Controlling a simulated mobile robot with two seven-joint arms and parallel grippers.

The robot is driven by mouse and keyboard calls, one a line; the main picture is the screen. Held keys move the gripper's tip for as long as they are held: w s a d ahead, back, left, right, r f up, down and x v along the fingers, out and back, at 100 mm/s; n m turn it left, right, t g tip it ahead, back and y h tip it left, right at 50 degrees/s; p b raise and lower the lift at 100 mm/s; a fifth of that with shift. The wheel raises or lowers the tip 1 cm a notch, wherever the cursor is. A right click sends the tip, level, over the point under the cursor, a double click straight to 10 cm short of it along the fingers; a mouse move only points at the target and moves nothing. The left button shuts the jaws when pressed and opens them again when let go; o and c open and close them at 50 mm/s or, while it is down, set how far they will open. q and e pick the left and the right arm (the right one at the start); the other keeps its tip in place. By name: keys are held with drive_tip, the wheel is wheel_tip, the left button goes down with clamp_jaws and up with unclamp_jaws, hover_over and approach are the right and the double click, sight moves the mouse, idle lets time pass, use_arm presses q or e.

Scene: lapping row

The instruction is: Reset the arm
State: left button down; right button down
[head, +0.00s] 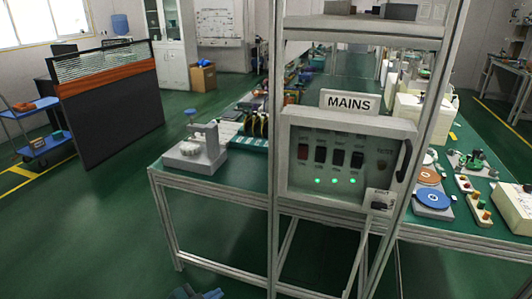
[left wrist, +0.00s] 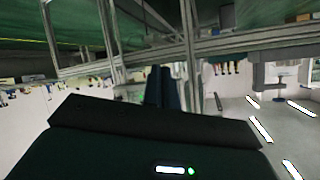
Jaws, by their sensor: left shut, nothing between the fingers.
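My left gripper (head: 195,293) shows only as a small bluish piece at the bottom edge of the head view, low in front of the bench. In the left wrist view its two dark fingers (left wrist: 161,88) stand side by side, closed together with nothing between them. The wrist picture looks turned over, with bench framing at the top and ceiling lights low on the right. My right gripper is in neither view.
A metal frame holds the MAINS panel (head: 349,158), with dark switches and green lights. A green-topped bench (head: 240,171) carries a grey device (head: 197,150) and blue and orange discs. A dark partition (head: 107,98) stands left. Green floor (head: 100,230) at front left is clear.

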use_arm(q)
drive_tip(key=s+a+n+y, duration=0.1)
drive_tip(key=s+a, duration=0.2)
drive_tip(key=s, duration=0.4)
drive_tip(key=s+a+n+g+y, duration=0.1)
drive_tip(key=s+a+y, duration=0.15)
drive_tip(key=s, duration=0.45)
drive_tip(key=s+a+n+y, duration=0.1)
drive_tip(key=s+a+n, duration=0.1)
drive_tip(key=s+a, duration=0.3)
drive_tip(key=d+n+t, duration=0.1)
drive_tip(key=d+n, duration=0.3)
drive_tip(key=d, duration=0.5)
drive_tip(key=shift+d+r, duration=0.25)
drive_tip(key=shift+r, duration=0.1)
drive_tip(key=c, duration=2.1)
unclamp_jaws()
drive_tip(key=shift+w, duration=0.1)
